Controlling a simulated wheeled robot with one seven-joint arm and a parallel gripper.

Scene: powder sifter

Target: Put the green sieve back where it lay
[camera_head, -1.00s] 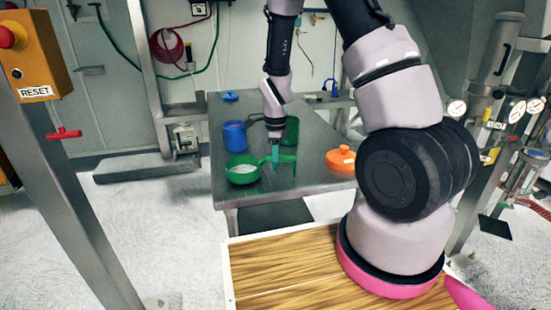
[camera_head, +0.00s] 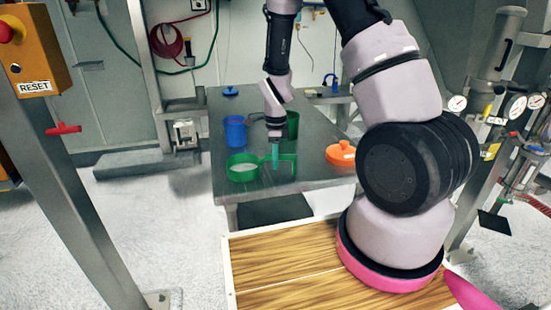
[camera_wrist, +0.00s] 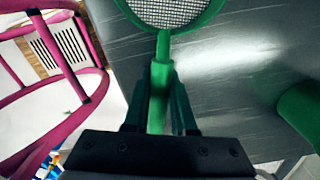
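The green sieve (camera_head: 240,175) is a round green ring with pale mesh, at the near left part of the metal table (camera_head: 315,175). My gripper (camera_head: 276,165) is at its handle, to the right of the ring. In the wrist view, the sieve's mesh and rim (camera_wrist: 165,22) are at the top, and its handle runs down between the two fingers of my gripper (camera_wrist: 160,85). The fingers lie close against both sides of the handle. I cannot tell whether the sieve rests on the table or is slightly above it.
A blue container (camera_head: 235,133) stands behind the sieve, and a green container (camera_head: 292,125) stands behind my gripper. An orange lid (camera_head: 341,152) lies to the right, and a blue lid (camera_head: 230,91) lies at the back. The table's front right is bare.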

